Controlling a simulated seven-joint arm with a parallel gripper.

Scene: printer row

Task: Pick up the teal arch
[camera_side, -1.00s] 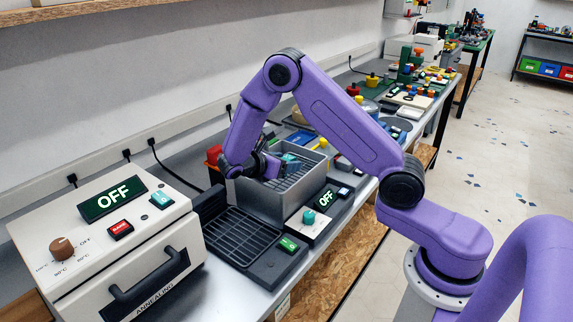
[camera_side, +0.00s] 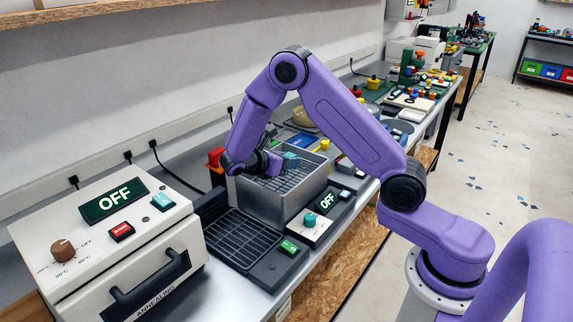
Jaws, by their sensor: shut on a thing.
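My gripper (camera_side: 274,162) is over the open grey metal bin (camera_side: 270,205), near its upper left rim. It is shut on the teal arch (camera_side: 290,160), a small teal piece that shows at the fingertips above the rack inside the bin. The arch's full shape is too small and partly hidden to make out. I cannot tell whether it touches the rack.
A white annealing oven (camera_side: 110,245) with an OFF display stands at the front left. A black rack (camera_side: 240,238) lies between it and the bin. A control box (camera_side: 310,222) with a teal knob and OFF display stands right of the bin. More parts crowd the bench behind.

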